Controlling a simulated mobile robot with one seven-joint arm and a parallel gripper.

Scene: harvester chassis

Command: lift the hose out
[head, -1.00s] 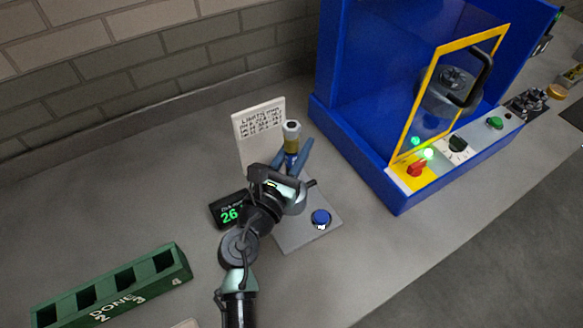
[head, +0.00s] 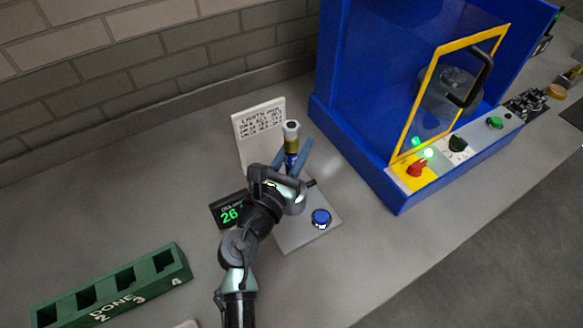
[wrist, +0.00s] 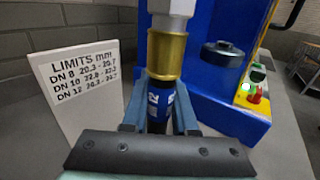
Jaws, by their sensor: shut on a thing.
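The hose (head: 291,142) stands upright, with a silver hex end above a brass-coloured collar and a dark blue, labelled band below. In the wrist view the hose (wrist: 166,55) rises between the jaws. My gripper (head: 293,160) is shut on the hose at its blue band, below the brass collar. The hose's lower end is hidden behind the gripper, so I cannot tell whether it touches anything beneath. A grey base plate (head: 300,232) with a blue button (head: 321,217) lies below and to the right of the gripper. A small display (head: 230,213) reads 26 in green.
A white limits card (head: 259,122) stands just behind the hose; it fills the left of the wrist view. A blue machine (head: 350,130) with a yellow-framed door (head: 420,95) stands to the right.

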